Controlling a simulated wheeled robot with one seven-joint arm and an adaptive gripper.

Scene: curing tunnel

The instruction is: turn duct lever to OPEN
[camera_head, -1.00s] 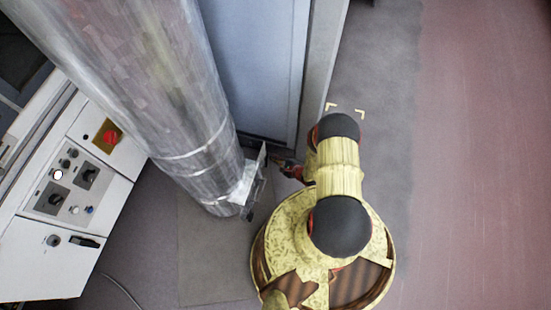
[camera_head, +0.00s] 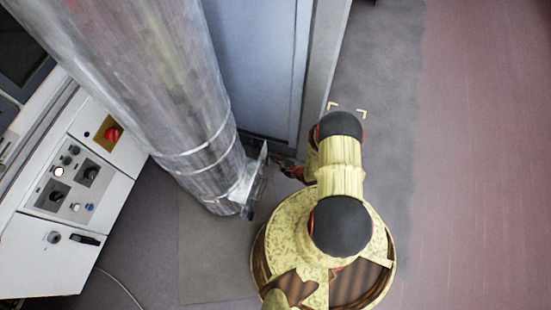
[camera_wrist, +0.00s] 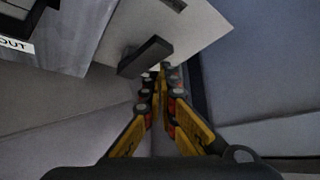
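The silver duct (camera_head: 195,110) slants down from the upper left, with a pale plate (camera_head: 243,185) at its lower end. In the wrist view, the dark bar-shaped lever (camera_wrist: 146,57) stands out from the pale plate (camera_wrist: 205,35). My gripper (camera_wrist: 163,70) has its fingers drawn together, with nothing visible between the tips. The tips are close to the lever's right end, just below it in the picture; I cannot tell whether they touch. In the head view my gripper (camera_head: 284,163) is just right of the plate, and the lever is hard to make out.
A label ending in "OUT" (camera_wrist: 14,46) is at the wrist view's left edge. A control cabinet (camera_head: 60,215) with knobs and a red switch stands left of the duct. A blue-grey panel (camera_head: 255,60) is behind. The floor at right (camera_head: 475,160) is clear.

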